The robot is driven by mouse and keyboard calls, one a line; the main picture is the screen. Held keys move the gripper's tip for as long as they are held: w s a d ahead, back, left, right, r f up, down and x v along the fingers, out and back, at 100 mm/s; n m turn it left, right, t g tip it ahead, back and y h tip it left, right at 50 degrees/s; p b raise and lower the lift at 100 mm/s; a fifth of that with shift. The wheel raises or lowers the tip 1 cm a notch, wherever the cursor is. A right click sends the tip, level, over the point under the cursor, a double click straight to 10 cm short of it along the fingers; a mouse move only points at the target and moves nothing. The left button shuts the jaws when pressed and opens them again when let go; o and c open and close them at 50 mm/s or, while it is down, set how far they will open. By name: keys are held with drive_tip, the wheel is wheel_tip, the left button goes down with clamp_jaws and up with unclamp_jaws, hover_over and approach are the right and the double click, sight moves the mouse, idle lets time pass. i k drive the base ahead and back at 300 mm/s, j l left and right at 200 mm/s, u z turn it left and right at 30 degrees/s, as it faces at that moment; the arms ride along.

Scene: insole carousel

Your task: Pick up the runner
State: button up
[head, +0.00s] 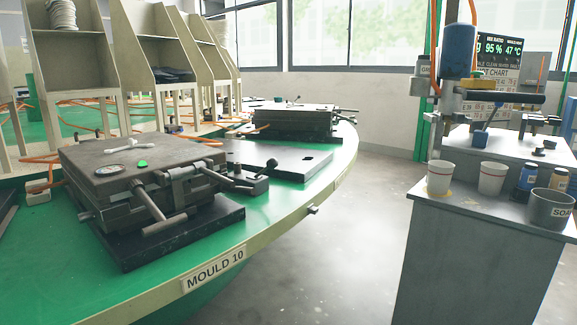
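A small white branched piece, which looks like the runner (124,143), lies on the flat top of the near closed mould (85,155). The mould sits on a dark base plate on the green carousel table (45,255), behind the label MOULD 10 (215,268). A round dial gauge (110,170) and a small green piece (142,163) lie on the same top, nearer than the white piece and apart from it. My gripper is not in view.
Metal clamp bars and a handle (250,185) stick out at the mould's right. A second mould (300,122) stands farther back. Wooden racks (70,75) line the left. A grey stand (480,265) with cups (439,178) is at right. Floor (350,235) between is clear.

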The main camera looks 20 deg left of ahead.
sight(131, 142)
drive_tip(key=k+l+u, duration=0.15)
drive_tip(key=u, duration=1.75)
